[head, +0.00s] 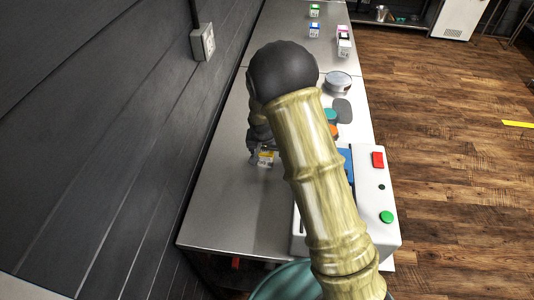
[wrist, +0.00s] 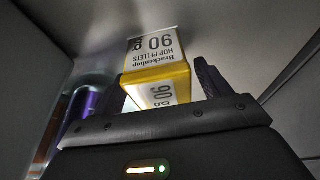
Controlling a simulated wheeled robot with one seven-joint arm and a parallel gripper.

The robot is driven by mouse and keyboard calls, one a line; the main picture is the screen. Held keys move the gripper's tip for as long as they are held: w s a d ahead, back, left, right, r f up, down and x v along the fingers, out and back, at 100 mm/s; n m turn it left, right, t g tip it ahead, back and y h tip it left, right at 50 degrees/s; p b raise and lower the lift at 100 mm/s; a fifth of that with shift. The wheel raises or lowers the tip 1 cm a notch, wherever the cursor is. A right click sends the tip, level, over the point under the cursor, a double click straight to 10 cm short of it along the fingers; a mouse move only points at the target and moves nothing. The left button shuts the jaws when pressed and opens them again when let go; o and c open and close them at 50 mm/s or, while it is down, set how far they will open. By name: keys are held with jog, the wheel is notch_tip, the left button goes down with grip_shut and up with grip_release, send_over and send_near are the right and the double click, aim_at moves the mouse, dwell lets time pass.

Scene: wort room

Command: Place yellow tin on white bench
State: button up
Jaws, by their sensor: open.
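In the wrist view the tin (wrist: 158,75) stands out large just beyond my gripper's palm. My gripper (head: 259,154) is open with its fingers around or beside the tin. The right finger (wrist: 208,78) shows near the tin with a small gap; the left side is dark and hard to make out. My arm hides part of the bench, and I cannot tell whether the tin touches the surface.
A white machine (head: 374,205) with red and green buttons stands at the bench's right side. A round metal-topped container (head: 338,83) and small coloured boxes (head: 343,46) are farther back. A dark wall with a switch box (head: 202,43) borders the left. The near-left bench top is clear.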

jog(key=shift+a, duration=0.1)
jog(key=shift+c, duration=0.5)
jog(key=c, duration=1.1)
jog(key=shift+s, duration=0.1)
jog(key=shift+r, duration=0.55)
notch_tip(320, 180, up, 9)
jog(key=shift+f+b, duration=0.1)
jog(key=shift+b, duration=0.75)
